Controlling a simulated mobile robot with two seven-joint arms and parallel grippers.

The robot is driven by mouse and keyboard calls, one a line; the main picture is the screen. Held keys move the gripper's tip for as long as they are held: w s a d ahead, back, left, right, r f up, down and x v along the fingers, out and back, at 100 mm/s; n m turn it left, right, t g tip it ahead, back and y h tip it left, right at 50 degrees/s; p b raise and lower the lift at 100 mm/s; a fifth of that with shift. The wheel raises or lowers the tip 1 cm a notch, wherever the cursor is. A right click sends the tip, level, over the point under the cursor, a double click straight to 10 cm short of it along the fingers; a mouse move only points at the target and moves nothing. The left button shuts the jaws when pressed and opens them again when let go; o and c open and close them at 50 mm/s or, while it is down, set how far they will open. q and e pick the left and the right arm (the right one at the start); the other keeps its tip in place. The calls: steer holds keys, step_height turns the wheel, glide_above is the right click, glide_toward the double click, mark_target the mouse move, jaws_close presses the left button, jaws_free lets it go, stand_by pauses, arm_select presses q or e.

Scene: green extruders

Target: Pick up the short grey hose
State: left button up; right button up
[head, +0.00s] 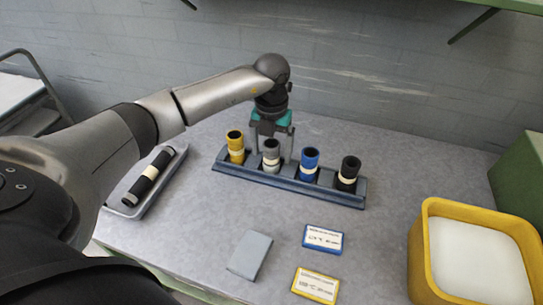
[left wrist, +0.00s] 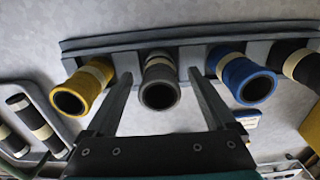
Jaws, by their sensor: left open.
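The short grey hose (head: 271,155) stands upright in the blue-grey rack (head: 262,179), between a yellow hose (head: 235,146) and a blue hose (head: 309,164). It has a cream band around it. My left gripper (head: 272,152) is open above the rack, with one finger on each side of the grey hose. In the left wrist view the grey hose (left wrist: 160,84) shows its open end between the two fingers (left wrist: 160,90), with gaps on both sides. My right gripper is not in view.
A black hose (head: 348,172) stands at the rack's right end. A yellow bin (head: 422,262) with white contents is at right. Blue (head: 323,238) and yellow (head: 315,285) labels and a grey block (head: 250,254) lie in front.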

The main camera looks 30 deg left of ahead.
arm_select(q)
jaws_close()
stand_by(0.8)
